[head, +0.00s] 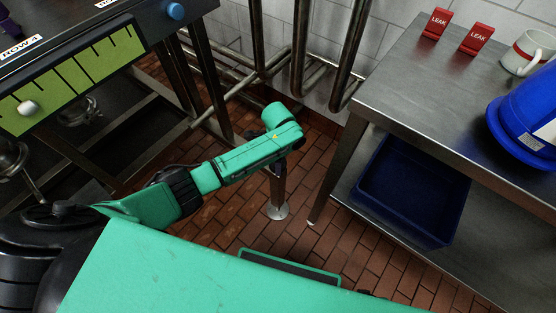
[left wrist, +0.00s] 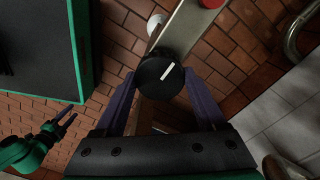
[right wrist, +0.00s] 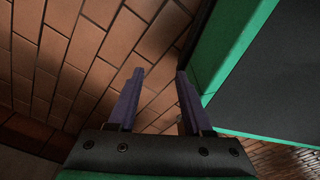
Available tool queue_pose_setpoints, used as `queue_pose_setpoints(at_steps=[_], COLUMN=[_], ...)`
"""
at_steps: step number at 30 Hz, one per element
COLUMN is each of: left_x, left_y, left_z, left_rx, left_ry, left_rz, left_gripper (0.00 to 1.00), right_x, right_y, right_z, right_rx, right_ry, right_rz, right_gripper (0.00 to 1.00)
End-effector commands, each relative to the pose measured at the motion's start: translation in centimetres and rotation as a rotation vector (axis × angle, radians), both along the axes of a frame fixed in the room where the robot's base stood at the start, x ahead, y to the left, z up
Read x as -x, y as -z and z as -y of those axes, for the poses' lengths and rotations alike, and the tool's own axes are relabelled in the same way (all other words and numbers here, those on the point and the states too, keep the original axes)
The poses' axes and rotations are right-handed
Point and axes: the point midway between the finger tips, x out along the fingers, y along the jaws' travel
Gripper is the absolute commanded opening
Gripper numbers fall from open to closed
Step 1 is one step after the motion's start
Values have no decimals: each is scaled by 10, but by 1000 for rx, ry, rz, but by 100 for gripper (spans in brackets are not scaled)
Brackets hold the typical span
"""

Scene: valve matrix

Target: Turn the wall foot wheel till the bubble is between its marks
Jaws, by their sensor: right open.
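A round black knob (left wrist: 160,77) with a white line, which looks like the foot wheel, sits on a metal bar in the left wrist view. My left gripper (left wrist: 160,73) has its purple fingers spread on either side of the knob, with small gaps showing; contact is not clear.
A yellow-green panel (head: 75,75) with black lines and a white ball (head: 28,108) stands at left. A steel table (head: 400,95) at right holds red LEAK signs (head: 437,23) and a blue container (head: 525,120); a blue bin (head: 412,190) sits below. Pipes (head: 300,60) run behind.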

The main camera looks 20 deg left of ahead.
Motion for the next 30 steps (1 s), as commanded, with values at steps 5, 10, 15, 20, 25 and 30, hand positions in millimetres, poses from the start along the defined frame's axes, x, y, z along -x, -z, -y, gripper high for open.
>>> queue_pose_setpoints(at_steps=[5, 10, 15, 20, 25, 30], left_x=[0, 1, 0, 1, 1, 0], left_y=[0, -1, -3, -4, -5, -4], left_z=[0, 0, 1, 1, 1, 2], left_rx=[0, 1, 2, 3, 2, 3], left_ry=[-2, -24, -89, -194, -341, -503], left_rz=[-1, -3, -2, -4, -4, -4], left_gripper=[17, 17, 17, 17, 17, 17], right_x=[0, 1, 23, 36, 36, 36], right_y=[0, -3, -2, -11, -26, -38], right_z=[0, 0, 4, 7, 7, 7], right_rx=[0, -2, 0, 2, 2, 2], right_ry=[0, -2, -10, -18, -17, -17], right_rz=[1, 9, -6, -5, -5, -6], right_gripper=[50, 50, 50, 50, 50, 50])
